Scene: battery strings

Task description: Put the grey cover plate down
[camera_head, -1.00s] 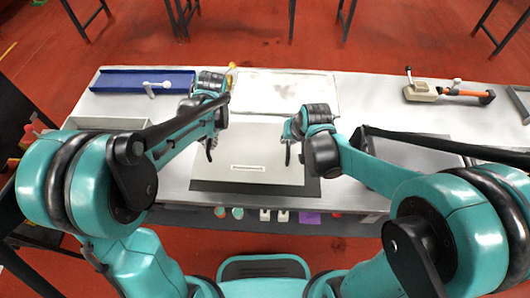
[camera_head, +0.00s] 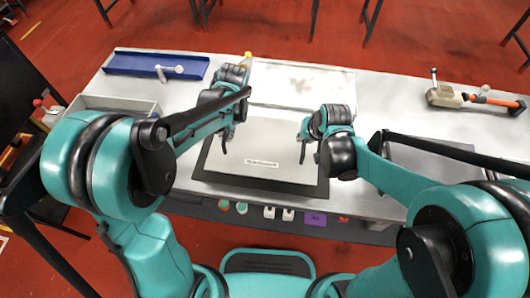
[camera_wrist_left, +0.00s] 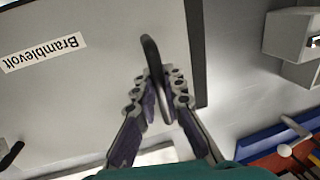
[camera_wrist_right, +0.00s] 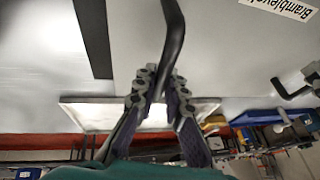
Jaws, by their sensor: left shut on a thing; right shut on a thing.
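The grey cover plate (camera_head: 262,140) is a flat panel with a white label near its front edge. The label reads "Bramblevolt" in the left wrist view (camera_wrist_left: 42,52). The plate is over a dark rectangular surface (camera_head: 270,187) whose border shows around it; I cannot tell whether they touch. My left gripper (camera_head: 225,146) is shut on the plate's black handle at the left, seen in the left wrist view (camera_wrist_left: 150,50). My right gripper (camera_head: 303,148) is shut on the black handle at the right, seen in the right wrist view (camera_wrist_right: 175,35). What lies under the plate is hidden.
A pale framed panel (camera_head: 300,88) lies behind the plate. A blue tray (camera_head: 155,64) is at the back left, a grey bin (camera_head: 120,104) at the left. An orange-handled tool (camera_head: 475,99) lies at the right. Bare table shows at the right.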

